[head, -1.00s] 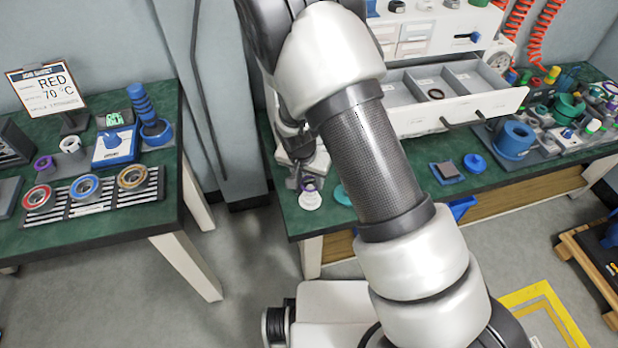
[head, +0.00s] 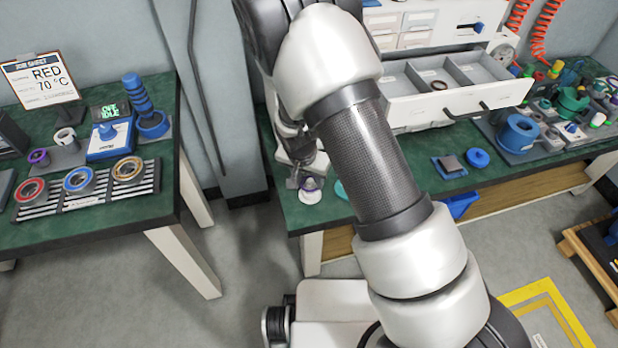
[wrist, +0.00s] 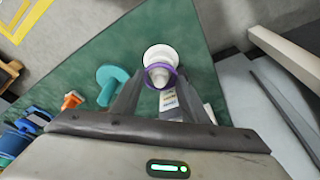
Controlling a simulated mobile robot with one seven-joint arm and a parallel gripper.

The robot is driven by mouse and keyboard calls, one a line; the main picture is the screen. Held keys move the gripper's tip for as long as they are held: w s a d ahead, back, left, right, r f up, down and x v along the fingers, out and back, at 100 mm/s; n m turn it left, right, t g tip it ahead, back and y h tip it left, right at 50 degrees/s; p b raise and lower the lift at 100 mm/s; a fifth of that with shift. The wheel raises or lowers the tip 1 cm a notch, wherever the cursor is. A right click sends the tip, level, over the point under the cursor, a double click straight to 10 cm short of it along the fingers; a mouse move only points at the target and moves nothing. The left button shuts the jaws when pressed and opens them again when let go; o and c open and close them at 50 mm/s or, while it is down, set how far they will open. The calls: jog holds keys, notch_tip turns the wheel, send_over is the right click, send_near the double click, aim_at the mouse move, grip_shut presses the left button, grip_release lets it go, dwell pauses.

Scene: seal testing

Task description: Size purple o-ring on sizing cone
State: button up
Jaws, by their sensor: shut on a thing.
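The purple o-ring (wrist: 175,75) is held at the tips of my gripper (wrist: 158,92), which is shut on it. In the wrist view the ring shows around the narrow part of the white sizing cone (wrist: 156,53), whose wide round base lies beyond. I cannot tell whether ring and cone touch. In the head view the white cone (head: 309,196) stands near the left front corner of the middle bench, with the purple ring (head: 312,183) at its upper part. My gripper (head: 304,178) is partly hidden there, pointing down at the cone.
An open drawer (head: 435,105) juts over the bench (head: 390,190). The left bench (head: 110,210) carries several coloured rings on a striped rack (head: 50,203).

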jog(key=shift+f+b, duration=0.8)
jog(key=shift+f, duration=0.3)
jog(key=shift+f, duration=0.1)
jog(key=o, duration=1.1)
notch_tip(320, 180, up, 9)
jog(key=p, duration=0.6)
